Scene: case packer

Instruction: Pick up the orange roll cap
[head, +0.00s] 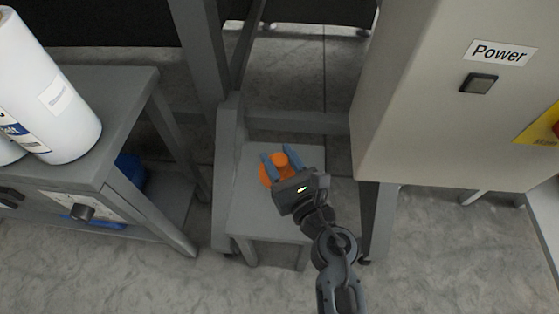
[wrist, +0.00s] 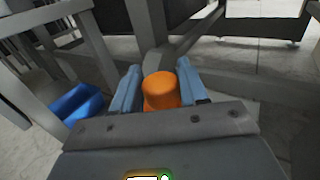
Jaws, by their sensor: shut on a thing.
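The orange roll cap (wrist: 160,90) sits between the two blue fingers of my gripper (wrist: 158,82) in the wrist view, with a finger against each side. In the head view, the orange cap (head: 267,176) shows partly behind my gripper (head: 277,156), over a low grey shelf (head: 258,212) between grey frame posts. My gripper is shut on the cap. Its lower part is hidden by the gripper body. I cannot tell whether the cap still touches the shelf.
A grey cart (head: 110,120) with white rolls (head: 50,95) stands at the left, with a blue thing (head: 131,172) beneath its top. A beige cabinet with a Power switch (head: 478,83) stands close at the right. Grey posts (head: 205,50) flank the shelf. Floor in front is clear.

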